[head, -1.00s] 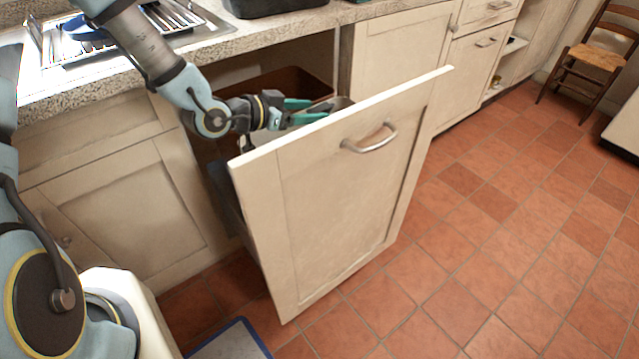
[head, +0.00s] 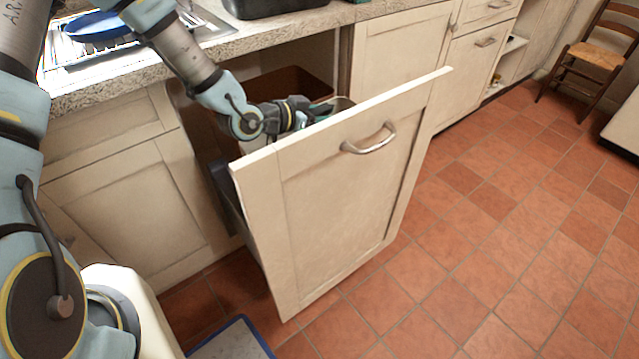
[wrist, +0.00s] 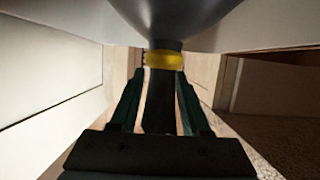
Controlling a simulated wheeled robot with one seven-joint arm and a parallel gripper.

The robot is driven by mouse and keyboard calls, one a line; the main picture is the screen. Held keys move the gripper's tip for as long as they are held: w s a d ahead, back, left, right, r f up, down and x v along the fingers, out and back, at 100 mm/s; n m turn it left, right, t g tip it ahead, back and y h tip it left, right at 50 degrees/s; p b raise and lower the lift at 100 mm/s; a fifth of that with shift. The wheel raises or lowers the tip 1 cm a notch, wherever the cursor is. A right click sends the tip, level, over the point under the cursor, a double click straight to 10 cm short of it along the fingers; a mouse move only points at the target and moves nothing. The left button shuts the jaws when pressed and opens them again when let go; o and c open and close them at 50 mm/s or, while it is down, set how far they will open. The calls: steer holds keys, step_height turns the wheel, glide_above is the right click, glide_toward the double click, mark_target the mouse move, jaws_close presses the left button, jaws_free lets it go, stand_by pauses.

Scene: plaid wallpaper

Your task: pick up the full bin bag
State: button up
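The full bin bag (wrist: 178,14) is grey at the top of the wrist view. Its neck is gathered by a yellow tie (wrist: 164,60), with a dark tail hanging towards my gripper. My gripper (wrist: 161,78) has its two green fingers on either side of the tail, just by the tie. Light gaps show between fingers and tail, so it looks open around it, not clamped. In the head view my gripper (head: 318,112) reaches into the pulled-out bin drawer (head: 330,205), behind its cream front. The drawer front hides most of the bag there.
The stone-coloured worktop (head: 290,30) with a sink and drainer runs above the opening. Closed cupboards flank the drawer. A blue-edged mat or tray (head: 235,340) lies on the floor at the front. The tiled floor (head: 480,260) to the right is clear; a wooden chair (head: 595,55) stands far right.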

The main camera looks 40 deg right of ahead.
jaws_close()
stand_by(0.8)
steer(key=shift+r, duration=0.15)
